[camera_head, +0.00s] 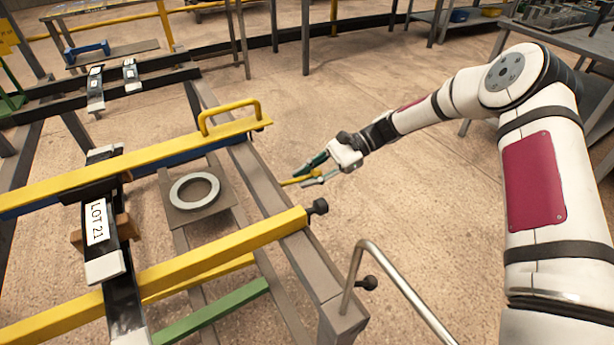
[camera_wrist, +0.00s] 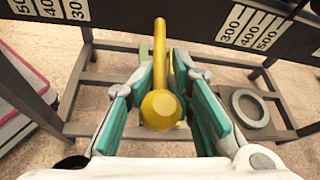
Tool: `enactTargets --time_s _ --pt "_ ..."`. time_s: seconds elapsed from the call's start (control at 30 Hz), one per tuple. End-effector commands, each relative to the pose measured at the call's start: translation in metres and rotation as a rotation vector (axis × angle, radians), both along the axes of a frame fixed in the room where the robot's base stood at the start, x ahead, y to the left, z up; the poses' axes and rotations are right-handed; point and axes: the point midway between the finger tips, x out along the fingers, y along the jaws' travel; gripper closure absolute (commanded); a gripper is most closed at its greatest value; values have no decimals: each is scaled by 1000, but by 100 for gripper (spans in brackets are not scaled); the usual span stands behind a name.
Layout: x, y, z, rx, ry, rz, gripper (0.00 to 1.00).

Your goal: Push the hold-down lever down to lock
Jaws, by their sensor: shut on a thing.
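The hold-down lever (camera_wrist: 160,70) is a yellow rod with a round yellow knob (camera_wrist: 161,108) at its near end. In the wrist view it stands between the green finger pads of my gripper (camera_wrist: 165,105), which is shut on it. In the head view my gripper (camera_head: 312,168) is at the right side of the rack, and a short yellow piece of the lever (camera_head: 290,183) shows by its fingertips. The lever's far end is hidden behind the rack frame in the head view, so its pivot cannot be seen.
A grey ring (camera_head: 194,190) lies on a plate below. A bent metal rail (camera_head: 405,300) stands at the front right. Open floor lies beyond.

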Motion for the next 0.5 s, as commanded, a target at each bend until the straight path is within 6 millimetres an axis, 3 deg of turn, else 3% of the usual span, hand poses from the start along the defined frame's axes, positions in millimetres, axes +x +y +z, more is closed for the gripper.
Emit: enactTargets --time_s 0.03,0.1,0.5 --pt "5 -6 -13 30 22 -16 100" --pt "5 -5 -19 83 57 -16 100" --pt "-3 5 -45 340 234 -15 100"
